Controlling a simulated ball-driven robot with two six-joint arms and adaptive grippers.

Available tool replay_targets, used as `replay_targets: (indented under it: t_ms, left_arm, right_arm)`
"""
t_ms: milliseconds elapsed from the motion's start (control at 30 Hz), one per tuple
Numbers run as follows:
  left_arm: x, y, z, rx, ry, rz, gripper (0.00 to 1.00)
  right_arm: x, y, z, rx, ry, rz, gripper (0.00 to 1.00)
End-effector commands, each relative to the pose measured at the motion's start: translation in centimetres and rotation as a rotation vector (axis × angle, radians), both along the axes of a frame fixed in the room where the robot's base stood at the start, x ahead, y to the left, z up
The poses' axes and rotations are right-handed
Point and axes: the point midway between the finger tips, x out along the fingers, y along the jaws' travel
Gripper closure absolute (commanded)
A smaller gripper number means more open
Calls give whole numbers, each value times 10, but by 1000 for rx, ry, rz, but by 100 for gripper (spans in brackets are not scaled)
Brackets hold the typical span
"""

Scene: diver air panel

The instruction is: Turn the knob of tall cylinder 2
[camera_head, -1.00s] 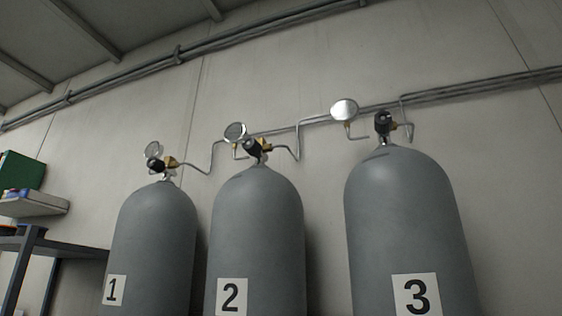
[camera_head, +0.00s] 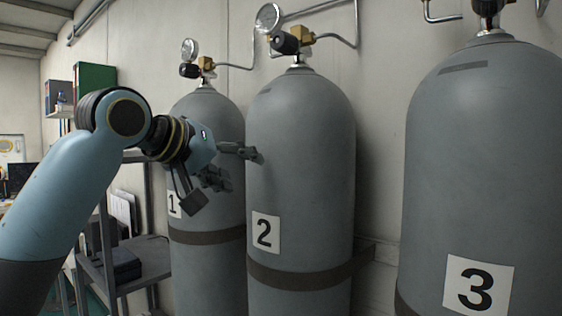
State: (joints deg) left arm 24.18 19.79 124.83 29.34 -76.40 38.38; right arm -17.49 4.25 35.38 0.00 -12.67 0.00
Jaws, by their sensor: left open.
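Tall cylinder 2 (camera_head: 300,180) is a grey upright tank with a white "2" label, in the middle of the view. Its black knob (camera_head: 285,43) sits on a brass valve (camera_head: 302,38) at its top, with a round gauge (camera_head: 268,18) above and to the left. My left gripper (camera_head: 232,168) is open and empty. It is in front of cylinders 1 and 2, well below the knob and above the "2" label. One finger overlaps the left side of cylinder 2 in the picture; I cannot tell whether it touches. My right gripper is not in view.
Cylinder 1 (camera_head: 216,110) stands to the left, partly hidden by my left gripper. Cylinder 3 (camera_head: 490,150) stands to the right, nearer. Dark straps (camera_head: 300,279) run around the tanks. A metal shelf (camera_head: 150,262) stands at the left. Thin pipes run along the wall.

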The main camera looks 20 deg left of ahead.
Motion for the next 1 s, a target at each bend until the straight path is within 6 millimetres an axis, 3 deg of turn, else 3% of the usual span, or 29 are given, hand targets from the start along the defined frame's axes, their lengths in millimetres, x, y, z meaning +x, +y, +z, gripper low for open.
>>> replay_targets:
  t_ms: [33,100,200,300,467,1000]
  left_arm:
    - [1,-3,54,-39,-69,-12,38]
    - [-2,-7,111,-103,-139,-32,38]
    - [-9,-10,177,-186,-219,-60,38]
    - [-15,-11,216,-242,-263,-83,38]
    - [-12,-15,237,-280,-282,-96,38]
    - [72,-51,237,-276,-282,-95,38]
  right_arm:
    - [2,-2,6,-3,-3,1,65]
    - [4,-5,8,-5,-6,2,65]
    - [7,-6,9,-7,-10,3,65]
    - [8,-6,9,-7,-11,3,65]
    - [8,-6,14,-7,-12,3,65]
    - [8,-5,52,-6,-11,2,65]
